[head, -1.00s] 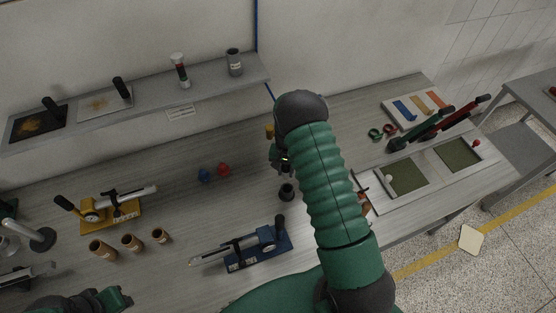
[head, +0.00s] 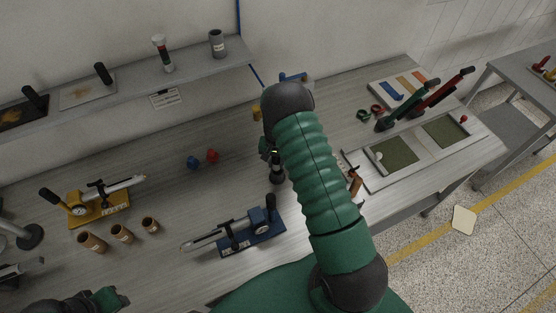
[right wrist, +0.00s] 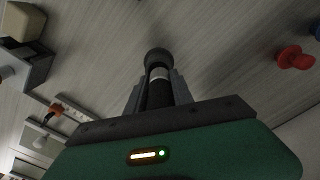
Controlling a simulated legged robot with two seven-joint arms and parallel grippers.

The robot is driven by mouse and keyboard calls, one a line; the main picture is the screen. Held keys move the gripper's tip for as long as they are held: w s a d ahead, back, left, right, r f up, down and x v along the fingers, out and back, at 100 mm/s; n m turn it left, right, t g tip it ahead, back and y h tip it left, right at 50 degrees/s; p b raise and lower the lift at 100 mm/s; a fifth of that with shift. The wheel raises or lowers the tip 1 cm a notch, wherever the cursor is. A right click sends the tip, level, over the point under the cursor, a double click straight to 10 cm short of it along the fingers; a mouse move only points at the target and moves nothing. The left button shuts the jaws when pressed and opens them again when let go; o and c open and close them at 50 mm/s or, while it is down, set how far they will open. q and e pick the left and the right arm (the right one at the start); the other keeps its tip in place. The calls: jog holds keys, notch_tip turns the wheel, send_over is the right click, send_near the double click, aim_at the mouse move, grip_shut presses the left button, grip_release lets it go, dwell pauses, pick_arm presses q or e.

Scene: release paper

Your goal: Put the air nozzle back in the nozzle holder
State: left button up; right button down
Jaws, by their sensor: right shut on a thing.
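My right gripper (head: 271,155) is mostly behind my green forearm in the head view. In the right wrist view its two grey fingers (right wrist: 157,90) are shut on a dark cylinder with a pale band, which I take as the air nozzle (right wrist: 158,74). A dark round cup, apparently the nozzle holder (right wrist: 157,56), is at the nozzle's far end; it shows in the head view (head: 277,176) just below the gripper. The two line up, but I cannot tell whether the nozzle is inside or just above. My left gripper (head: 108,298) is at the bottom left, its jaws unclear.
A blue fixture (head: 248,235) stands in front of the holder. Red (head: 212,156) and blue (head: 193,162) knobs are to its left. A framed tray with green pads (head: 396,153) and levers lie to the right. A shelf (head: 130,95) runs along the back.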

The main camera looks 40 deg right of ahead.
jog(key=shift+a, duration=0.25)
jog(key=shift+w+d+f, duration=0.15)
jog(key=shift+d+f, duration=0.05)
jog(key=shift+d, duration=0.2)
jog(key=shift+d+f, duration=0.15)
jog(key=shift+d, duration=0.15)
jog(key=shift+d+f, duration=0.1)
jog(key=shift+d, duration=0.2)
jog(key=shift+s+a, duration=0.2)
jog(key=shift+a, duration=0.25)
jog(key=shift+a+r, duration=0.2)
jog(key=shift+a, duration=0.1)
jog(key=shift+a+r, duration=0.1)
jog(key=shift+a, duration=0.3)
jog(key=shift+d, duration=0.45)
jog(key=shift+d+f, duration=0.3)
jog(key=shift+d, duration=0.15)
jog(key=shift+w+r, duration=0.1)
pick_arm(q)
jog(key=shift+w+a+f, duration=0.1)
jog(key=shift+a+f, duration=0.05)
jog(key=shift+f, duration=0.15)
pick_arm(e)
jog(key=shift+a+r, duration=0.15)
jog(key=shift+a, duration=0.1)
